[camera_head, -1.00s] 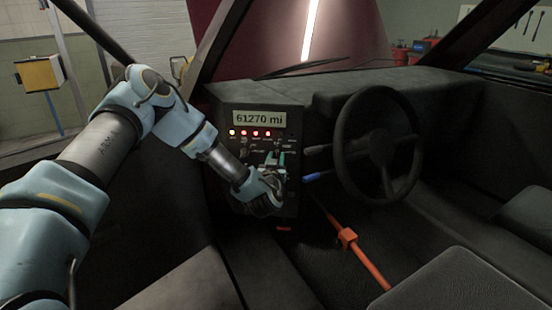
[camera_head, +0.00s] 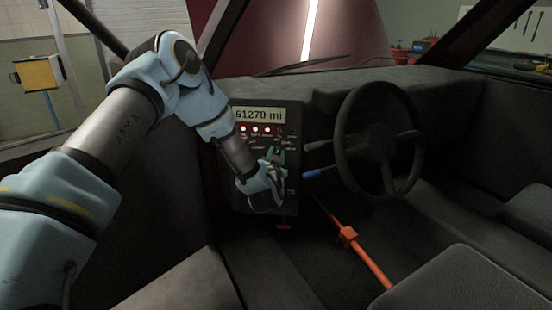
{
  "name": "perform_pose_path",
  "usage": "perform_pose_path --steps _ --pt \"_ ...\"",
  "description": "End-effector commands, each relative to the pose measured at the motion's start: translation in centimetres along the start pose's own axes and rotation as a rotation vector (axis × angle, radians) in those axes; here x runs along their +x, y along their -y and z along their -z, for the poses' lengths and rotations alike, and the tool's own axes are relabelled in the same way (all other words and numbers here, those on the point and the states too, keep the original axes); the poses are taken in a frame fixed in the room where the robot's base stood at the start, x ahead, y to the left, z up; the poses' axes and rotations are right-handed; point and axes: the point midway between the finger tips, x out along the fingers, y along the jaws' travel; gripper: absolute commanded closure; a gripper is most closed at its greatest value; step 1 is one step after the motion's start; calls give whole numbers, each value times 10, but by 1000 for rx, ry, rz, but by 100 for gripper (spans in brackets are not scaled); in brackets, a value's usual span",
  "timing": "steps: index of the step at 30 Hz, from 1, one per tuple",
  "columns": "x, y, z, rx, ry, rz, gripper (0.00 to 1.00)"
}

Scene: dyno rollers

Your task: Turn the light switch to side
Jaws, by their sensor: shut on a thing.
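A dark control panel (camera_head: 291,140) stands left of the steering wheel, with small switches and labels too small to read. My gripper (camera_head: 275,156) is at the middle of the panel, below a row of red lamps (camera_head: 255,129). Its teal fingers are shut on a small control there, which they mostly hide. I cannot tell from its label whether this is the light switch, nor which way it is turned.
The steering wheel (camera_head: 380,143), with a blue-tipped lever (camera_head: 315,174), is to the right. An orange-red lever (camera_head: 348,238) rises from the floor below. Seats (camera_head: 445,282) fill the lower right.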

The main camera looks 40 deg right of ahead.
Motion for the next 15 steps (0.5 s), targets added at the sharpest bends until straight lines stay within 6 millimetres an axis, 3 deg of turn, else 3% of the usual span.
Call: perform_pose_path --steps 15 --pt "0 -2 0 284 -2 1 100"
